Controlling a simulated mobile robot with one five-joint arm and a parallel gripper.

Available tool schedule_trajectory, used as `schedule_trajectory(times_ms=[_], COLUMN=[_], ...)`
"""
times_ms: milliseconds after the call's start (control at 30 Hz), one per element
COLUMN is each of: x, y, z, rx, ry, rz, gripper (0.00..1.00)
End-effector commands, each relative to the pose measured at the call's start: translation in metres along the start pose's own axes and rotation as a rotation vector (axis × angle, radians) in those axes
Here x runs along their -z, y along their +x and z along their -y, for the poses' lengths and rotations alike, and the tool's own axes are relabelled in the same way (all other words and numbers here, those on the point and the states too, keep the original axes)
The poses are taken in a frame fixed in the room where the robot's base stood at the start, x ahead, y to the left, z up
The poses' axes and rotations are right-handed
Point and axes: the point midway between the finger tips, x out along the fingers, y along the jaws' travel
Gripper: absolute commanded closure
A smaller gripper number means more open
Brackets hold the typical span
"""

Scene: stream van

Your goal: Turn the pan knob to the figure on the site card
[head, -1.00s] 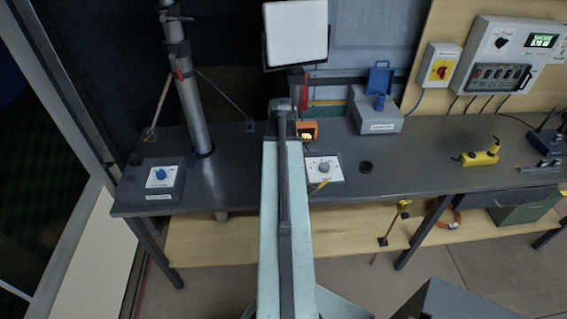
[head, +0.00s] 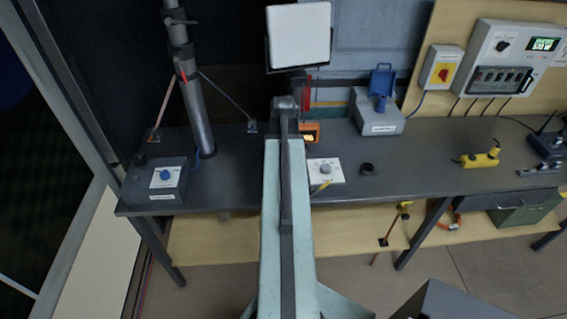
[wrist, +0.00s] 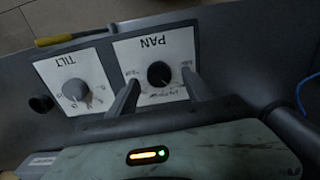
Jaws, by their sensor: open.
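In the wrist view the PAN plate (wrist: 140,47) appears upside down, with a black round knob (wrist: 160,74) on it. My gripper (wrist: 160,77) is open, its fingers on the left and right of the knob with gaps between. I cannot tell how far above the plate the fingertips are. The knob's pointer and the small figures are too dark and blurred to read. In the head view my arm hides the PAN plate and my gripper. I cannot make out a readable site card.
The TILT plate (wrist: 76,81) with a grey knob lies left of PAN; a similar plate (head: 326,171) shows right of my arm. On the bench (head: 420,174) stand a small orange display box (head: 309,132), a blue-knob box (head: 155,186), a grey case (head: 378,121) and a mast (head: 195,110).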

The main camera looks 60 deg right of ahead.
Motion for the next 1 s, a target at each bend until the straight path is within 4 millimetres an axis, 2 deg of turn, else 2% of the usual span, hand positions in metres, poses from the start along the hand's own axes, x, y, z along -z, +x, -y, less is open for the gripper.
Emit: schedule_trajectory(times_ms=[33, 100, 300, 633, 700, 767, 833, 867, 900, 933, 967, 1000], x=[0.0, 0.0, 0.0, 0.0, 0.0, -0.001, -0.006, -0.01, -0.018, -0.027, -0.037, -0.052], y=[-0.018, -0.032, -0.061, -0.059, -0.059, -0.059, -0.059, -0.059, -0.059, -0.059, -0.059, -0.059], z=[0.0, 0.001, 0.001, 0.002, 0.012, 0.035, 0.081, 0.106, 0.143, 0.172, 0.201, 0.238], rx=[0.0, 0.001, 0.002, 0.002, 0.002, 0.002, 0.002, 0.001, 0.001, 0.001, 0.0, 0.0], ry=[0.0, 0.0, -0.001, -0.002, -0.017, -0.053, -0.124, -0.165, -0.225, -0.273, -0.322, -0.387], rz=[0.0, 0.001, 0.001, 0.001, 0.001, 0.001, 0.001, 0.001, 0.001, 0.001, 0.001, 0.001], gripper=[0.41, 0.41, 0.41, 0.41, 0.41, 0.41, 0.41, 0.41, 0.41, 0.41, 0.41, 0.41])
